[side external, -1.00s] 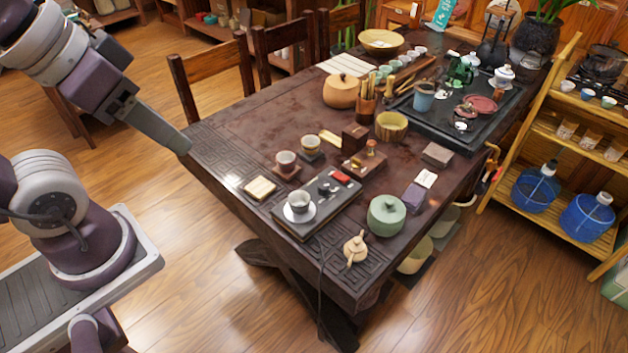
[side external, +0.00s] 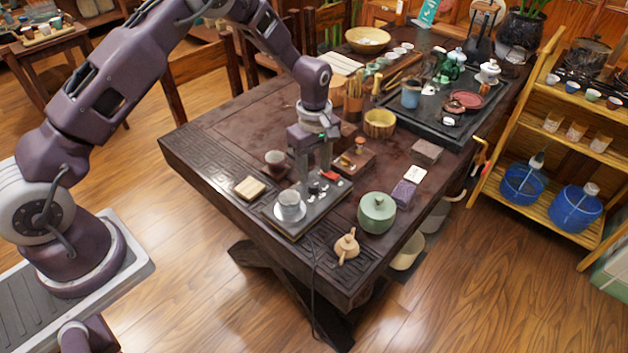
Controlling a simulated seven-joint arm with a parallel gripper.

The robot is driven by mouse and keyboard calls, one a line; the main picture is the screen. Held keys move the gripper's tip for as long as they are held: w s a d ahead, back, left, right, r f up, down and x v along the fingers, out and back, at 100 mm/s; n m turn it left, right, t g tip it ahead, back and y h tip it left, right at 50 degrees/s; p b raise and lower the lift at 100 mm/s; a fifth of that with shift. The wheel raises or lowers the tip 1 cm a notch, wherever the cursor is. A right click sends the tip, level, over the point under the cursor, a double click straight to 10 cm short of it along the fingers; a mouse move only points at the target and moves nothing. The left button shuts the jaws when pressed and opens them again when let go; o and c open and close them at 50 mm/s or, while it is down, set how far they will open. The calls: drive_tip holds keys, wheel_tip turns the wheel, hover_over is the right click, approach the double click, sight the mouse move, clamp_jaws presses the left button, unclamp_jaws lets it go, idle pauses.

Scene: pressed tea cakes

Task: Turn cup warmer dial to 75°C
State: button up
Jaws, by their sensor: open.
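The cup warmer (side external: 299,229) is a dark flat slab near the table's front edge. A pale cup (side external: 290,205) on a white round plate stands at its left end. Small dark knobs (side external: 313,187) sit on its middle, and a red switch-like piece (side external: 331,175) is near its right end. I cannot read any dial markings or setting. My gripper (side external: 313,174) points down over the knobs, fingers apart. It partly hides the warmer's far side. I cannot tell whether the fingers touch a knob.
A reddish cup (side external: 277,161) and a light square coaster (side external: 250,187) are left of the warmer. A green lidded jar (side external: 376,212) and a small teapot (side external: 347,245) are to its right. A wooden stand (side external: 355,165) is close behind my gripper. A cord hangs off the front edge.

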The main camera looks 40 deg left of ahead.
sight(313, 184)
wheel_tip(313, 184, down, 4)
drive_tip(key=shift+f, duration=0.25)
clamp_jaws()
drive_tip(key=shift+m, duration=0.3)
drive_tip(key=m, duration=0.5)
drive_tip(key=shift+m, duration=0.3)
drive_tip(key=m, duration=0.6)
drive_tip(key=shift+a, duration=0.1)
drive_tip(key=m, duration=0.5)
drive_tip(key=shift+m, duration=0.4)
drive_tip(key=m, duration=0.6)
drive_tip(key=shift+r, duration=0.1)
